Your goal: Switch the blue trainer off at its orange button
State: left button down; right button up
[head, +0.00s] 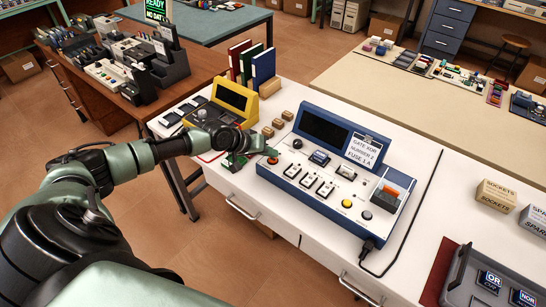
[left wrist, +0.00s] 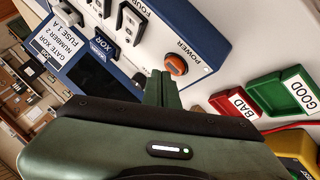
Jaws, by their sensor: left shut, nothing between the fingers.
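The blue trainer (head: 325,185) stands on the white bench with a dark screen, several white switches and a card reading "GATE XOR NUMBER 2 FUSE 1 A". Its orange button (head: 272,160) is at its left end; in the left wrist view the orange button (left wrist: 176,63) sits in a dark ring beside the word "POWER". My left gripper (head: 264,149) is shut and empty, its tips close to the button. In the left wrist view its green fingers (left wrist: 162,80) end just beside the button; I cannot tell whether they touch it. My right gripper is not in view.
A yellow trainer (head: 235,98), binders (head: 252,65) and small wooden blocks stand behind my left arm. A green "GOOD" tray (left wrist: 285,92) and a red "BAD" tray (left wrist: 236,105) lie near the gripper. A black cable runs from the blue trainer's right side.

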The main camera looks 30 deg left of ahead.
aim_at(270, 160)
pick_arm(q)
jog(key=shift+r, duration=0.1)
notch_tip(270, 160, up, 6)
jog(key=p, duration=0.5)
jog(key=shift+p, duration=0.3)
dwell(2.1)
